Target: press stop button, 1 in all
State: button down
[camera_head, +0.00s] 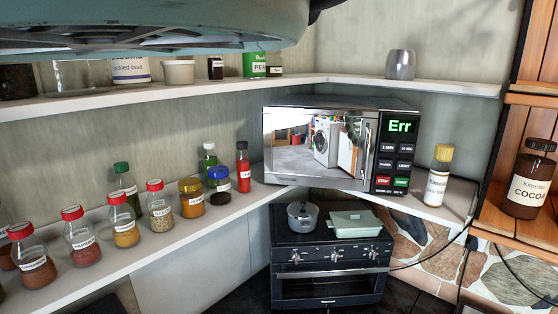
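A black microwave (300,101) with a mirrored door stands on the corner shelf, right of the middle of the head view. Its display (399,126) reads "Err" in green. The keypad is on the right of its front. The red stop button (383,181) is at the lower left of the keypad, beside a green button (401,182). The stop button is in plain view and nothing touches it. My gripper is not in view.
Spice jars and bottles (125,222) line the left shelf. A yellow-capped bottle (437,180) stands right of the microwave, and a cocoa jar (528,185) farther right. A toaster oven (330,277) with pots sits below. A pale green rounded thing (150,25) covers the top left.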

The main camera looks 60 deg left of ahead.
aim_at(380, 180)
jog(key=i+j+u, duration=0.1)
jog(key=u, duration=0.3)
jog(key=i+u, duration=0.15)
jog(key=u, duration=0.25)
jog(key=i+u, duration=0.15)
jog(key=u, duration=0.25)
jog(key=i+u, duration=0.15)
jog(key=u, duration=0.25)
